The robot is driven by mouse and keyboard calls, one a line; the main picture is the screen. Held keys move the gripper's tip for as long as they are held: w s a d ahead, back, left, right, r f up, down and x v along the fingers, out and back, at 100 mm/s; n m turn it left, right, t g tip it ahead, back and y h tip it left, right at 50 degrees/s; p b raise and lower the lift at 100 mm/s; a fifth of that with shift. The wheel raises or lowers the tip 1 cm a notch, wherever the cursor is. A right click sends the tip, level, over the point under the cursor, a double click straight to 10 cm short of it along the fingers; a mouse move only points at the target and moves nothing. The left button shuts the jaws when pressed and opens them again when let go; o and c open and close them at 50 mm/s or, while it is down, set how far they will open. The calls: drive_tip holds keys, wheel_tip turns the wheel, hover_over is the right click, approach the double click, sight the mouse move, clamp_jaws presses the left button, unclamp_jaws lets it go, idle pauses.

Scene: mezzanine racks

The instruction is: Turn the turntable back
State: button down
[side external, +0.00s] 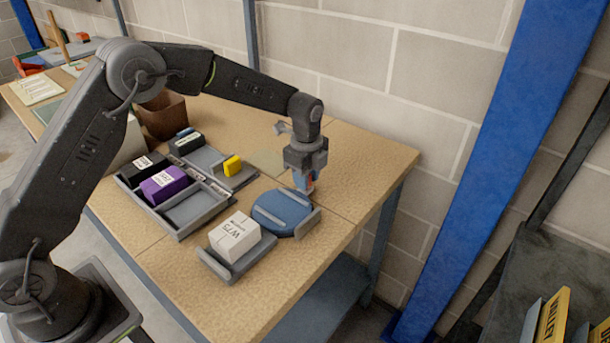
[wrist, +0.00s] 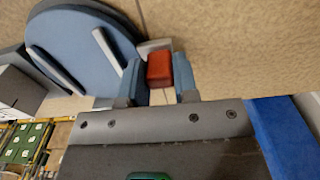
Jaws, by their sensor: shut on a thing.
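The turntable (side external: 280,212) is a round blue disc near the right front of the bench, with raised light bars across its top; it also shows in the wrist view (wrist: 78,42). A red block (wrist: 159,69) sits by the disc's edge, next to a small grey piece. I cannot tell whether it is fixed to the disc. My gripper (side external: 307,187) points down at the back right edge of the disc. In the wrist view its blue fingers (wrist: 160,78) are shut on the red block, one on each side.
A white box (side external: 234,236) sits in a grey tray left of the turntable. Behind it a grey divided tray (side external: 190,207) holds a black and a purple box. A yellow block (side external: 232,165) and a brown bin (side external: 161,117) stand farther back. The bench's right corner is clear.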

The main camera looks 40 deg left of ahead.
drive_tip(key=shift+d, duration=0.15)
drive_tip(key=c, duration=0.9)
unclamp_jaws()
drive_tip(key=shift+r, duration=0.1)
wheel_tip(320, 180, up, 14)
drive_tip(key=shift+f, duration=0.15)
